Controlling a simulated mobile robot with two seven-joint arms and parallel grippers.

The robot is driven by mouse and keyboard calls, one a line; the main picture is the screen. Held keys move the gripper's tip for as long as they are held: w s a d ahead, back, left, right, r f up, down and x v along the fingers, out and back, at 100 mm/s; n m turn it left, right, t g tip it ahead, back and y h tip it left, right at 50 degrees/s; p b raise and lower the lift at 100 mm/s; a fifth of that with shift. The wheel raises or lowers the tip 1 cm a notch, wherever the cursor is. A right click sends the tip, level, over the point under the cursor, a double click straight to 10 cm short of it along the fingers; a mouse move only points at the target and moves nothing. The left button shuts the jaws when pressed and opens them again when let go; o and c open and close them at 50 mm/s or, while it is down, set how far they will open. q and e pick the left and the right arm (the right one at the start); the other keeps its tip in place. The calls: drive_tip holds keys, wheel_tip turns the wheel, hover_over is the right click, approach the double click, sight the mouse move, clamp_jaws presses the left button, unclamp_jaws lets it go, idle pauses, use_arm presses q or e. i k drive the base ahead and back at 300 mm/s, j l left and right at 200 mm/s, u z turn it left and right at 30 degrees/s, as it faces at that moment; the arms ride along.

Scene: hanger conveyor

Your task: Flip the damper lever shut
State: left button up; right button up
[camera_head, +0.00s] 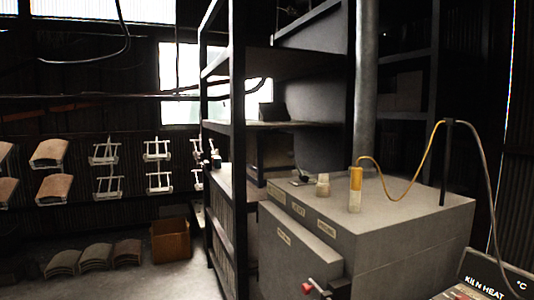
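A grey box-shaped kiln (420,222) stands at the right in the head view. A red-tipped handle (307,287) on a short dark arm sticks out low at its front, near the bottom edge of the picture. It looks like a lever, but I cannot tell whether it is the damper lever or how it is set. The handle's mounting is partly cut off by the picture's edge. A vertical metal pipe (366,90) rises behind the kiln. Neither of my grippers is in view.
A yellow and white cylinder (355,188) with a cable and a small beige cup-like piece (323,185) stand on the kiln. A "KILN HEAT" panel (497,275) is at lower right. Dark shelving (239,150) stands left of the kiln. A brown box (170,240) sits on the floor.

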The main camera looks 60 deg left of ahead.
sight(291, 155)
drive_tip(key=u, duration=1.7)
